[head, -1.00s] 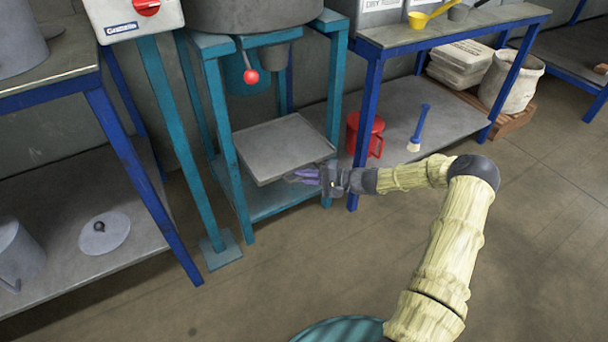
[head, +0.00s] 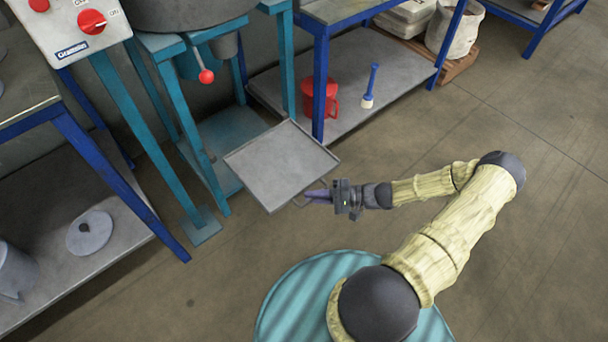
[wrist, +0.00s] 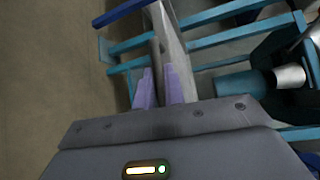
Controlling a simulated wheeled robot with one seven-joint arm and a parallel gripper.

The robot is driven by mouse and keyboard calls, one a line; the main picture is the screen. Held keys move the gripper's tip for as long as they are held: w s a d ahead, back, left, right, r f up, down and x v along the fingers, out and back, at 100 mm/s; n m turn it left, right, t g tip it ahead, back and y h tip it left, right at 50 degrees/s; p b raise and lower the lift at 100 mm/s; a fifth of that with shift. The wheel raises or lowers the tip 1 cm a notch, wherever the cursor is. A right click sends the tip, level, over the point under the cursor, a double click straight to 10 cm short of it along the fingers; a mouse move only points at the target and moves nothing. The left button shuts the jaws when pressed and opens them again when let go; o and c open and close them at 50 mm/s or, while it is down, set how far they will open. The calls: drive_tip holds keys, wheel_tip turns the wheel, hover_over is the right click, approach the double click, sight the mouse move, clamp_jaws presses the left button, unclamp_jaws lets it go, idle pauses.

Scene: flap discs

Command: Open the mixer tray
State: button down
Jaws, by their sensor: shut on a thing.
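The mixer tray (head: 275,160) is a flat square grey tray with a low rim. In the head view it sticks well out from the teal mixer stand (head: 207,165), toward my base. My gripper (head: 313,197) is at the tray's near edge, its purple fingers shut on the tray's thin handle (head: 298,204). The fingers cover part of the handle. In the wrist view the fingers (wrist: 161,88) stand close together, with the tray (wrist: 178,50) seen nearly edge-on just beyond them.
A control box (head: 70,25) with red knobs and a red-tipped lever (head: 206,76) are on the mixer. Blue-legged benches stand on both sides. A red jug (head: 320,98) and a brush (head: 370,88) are on the right bench's lower shelf. Floor at right is clear.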

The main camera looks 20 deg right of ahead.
drive_tip(key=shift+s+d, duration=0.3)
drive_tip(key=shift+s, duration=0.55)
drive_tip(key=c, duration=1.5)
unclamp_jaws()
drive_tip(key=shift+d, duration=0.1)
drive_tip(key=p+v, duration=0.4)
drive_tip(key=v, duration=1.3)
drive_tip(key=shift+d, duration=0.1)
drive_tip(key=shift+w+r, duration=0.1)
